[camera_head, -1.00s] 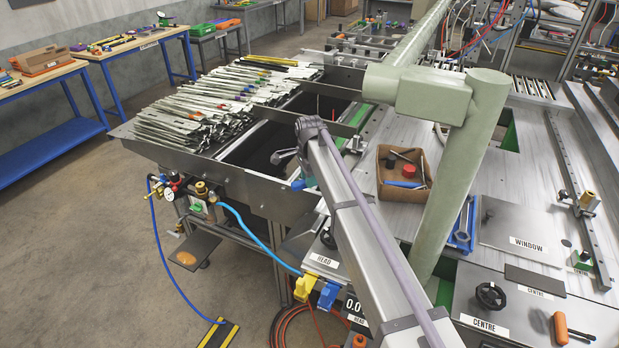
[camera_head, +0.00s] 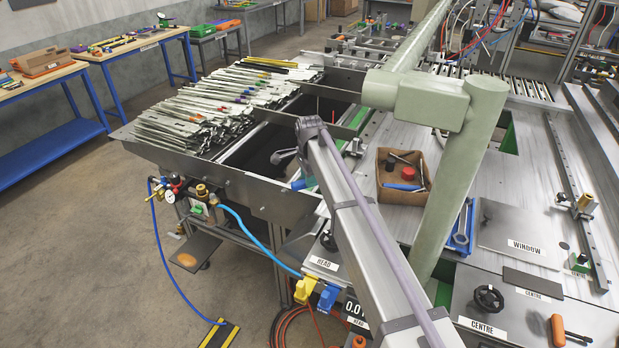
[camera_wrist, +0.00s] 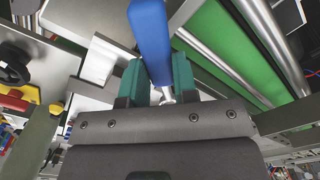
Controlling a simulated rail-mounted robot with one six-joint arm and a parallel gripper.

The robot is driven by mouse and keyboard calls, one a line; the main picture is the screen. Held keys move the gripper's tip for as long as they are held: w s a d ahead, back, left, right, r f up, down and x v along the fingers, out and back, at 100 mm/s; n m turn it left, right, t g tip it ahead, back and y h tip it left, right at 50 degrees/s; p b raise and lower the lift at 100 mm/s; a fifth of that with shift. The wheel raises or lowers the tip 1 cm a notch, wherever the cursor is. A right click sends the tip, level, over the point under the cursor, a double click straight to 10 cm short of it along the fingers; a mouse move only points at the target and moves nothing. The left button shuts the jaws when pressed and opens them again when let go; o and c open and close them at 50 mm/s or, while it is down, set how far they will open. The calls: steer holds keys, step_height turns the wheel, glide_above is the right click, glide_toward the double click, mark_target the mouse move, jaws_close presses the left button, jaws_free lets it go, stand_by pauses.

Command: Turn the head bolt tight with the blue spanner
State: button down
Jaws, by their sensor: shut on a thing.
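My gripper (camera_wrist: 159,83) has teal fingers shut on the blue spanner (camera_wrist: 151,38), whose thick blue handle runs up out of the wrist view between them. A small bright metal piece shows just below the handle; I cannot tell if it is the spanner's shank or a bolt. In the head view only a small blue tip (camera_head: 297,184) shows beside the gripper at the edge of the dark bay; my arm hides the rest. I cannot make out the head bolt. The HEAD label (camera_head: 326,264) is on the plate below and right of the gripper.
A cardboard box (camera_head: 403,196) with a red piece and a blue-handled tool stands right of my arm. A blue tray (camera_head: 462,240) with spanners lies beyond the green post (camera_head: 455,190). Slides are piled at the left (camera_head: 200,110). A green strip (camera_wrist: 225,45) and metal rails are close in the wrist view.

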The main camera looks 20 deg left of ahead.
steer(key=shift+r+p, duration=0.4)
steer(key=shift+p, duration=0.05)
stand_by(0.3)
steer(key=shift+r+p, duration=1.2)
steer(key=shift+r, duration=0.05)
steer(key=shift+f, duration=0.1)
steer(key=c, duration=1.5)
jaws_free()
jaws_close()
